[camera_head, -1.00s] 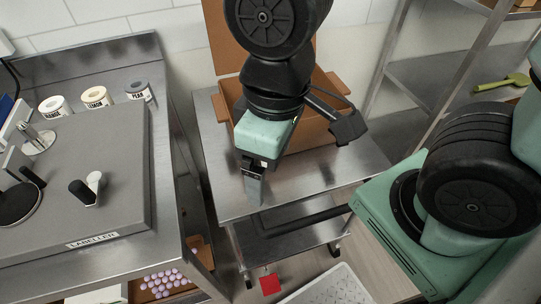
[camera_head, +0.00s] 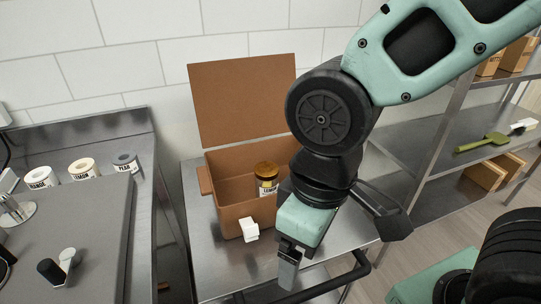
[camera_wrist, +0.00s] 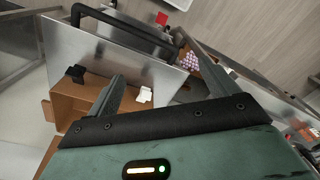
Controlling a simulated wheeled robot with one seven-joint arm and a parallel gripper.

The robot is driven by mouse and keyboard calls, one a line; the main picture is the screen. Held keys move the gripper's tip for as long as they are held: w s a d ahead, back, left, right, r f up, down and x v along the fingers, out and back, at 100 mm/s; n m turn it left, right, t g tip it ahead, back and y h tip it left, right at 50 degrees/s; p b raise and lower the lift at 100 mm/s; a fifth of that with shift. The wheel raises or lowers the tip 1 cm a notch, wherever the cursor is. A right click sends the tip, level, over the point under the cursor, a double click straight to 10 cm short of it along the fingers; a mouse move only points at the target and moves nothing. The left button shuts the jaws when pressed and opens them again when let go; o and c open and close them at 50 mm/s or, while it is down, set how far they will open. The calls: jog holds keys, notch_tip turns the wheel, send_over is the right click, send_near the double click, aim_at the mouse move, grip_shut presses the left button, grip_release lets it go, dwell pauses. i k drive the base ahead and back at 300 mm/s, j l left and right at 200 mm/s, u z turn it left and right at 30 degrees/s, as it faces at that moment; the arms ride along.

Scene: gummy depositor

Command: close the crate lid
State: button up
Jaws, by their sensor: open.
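The brown crate (camera_head: 232,212) stands on a steel table, and its lid (camera_head: 243,100) is raised upright at the back, wide open. A jar with an amber cap and a lemon label (camera_head: 267,180) is inside. A white tab (camera_head: 249,229) is on the crate's front. My gripper (camera_head: 289,266) is open and empty, pointing down in front of the crate's right part, apart from the lid. My arm hides the crate's right end. In the wrist view, the crate (camera_wrist: 72,100) lies behind my open gripper (camera_wrist: 165,85), with the white tab between the fingers' lines of sight.
The labeller bench (camera_head: 75,225) with several label rolls stands at the left. A shelf rack (camera_head: 420,145) with a green scoop (camera_head: 483,142) is at the right. A tiled wall is close behind the lid. The steel table (camera_head: 215,262) has bare room in front of the crate.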

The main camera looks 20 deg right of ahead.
aim_at(240, 99)
jog(key=l+u, duration=0.25)
jog(key=l, duration=0.15)
jog(key=k+l+u, duration=0.25)
jog(key=l, duration=0.15)
jog(key=l+u, duration=0.25)
jog(key=k+l, duration=0.05)
jog(key=l, duration=0.05)
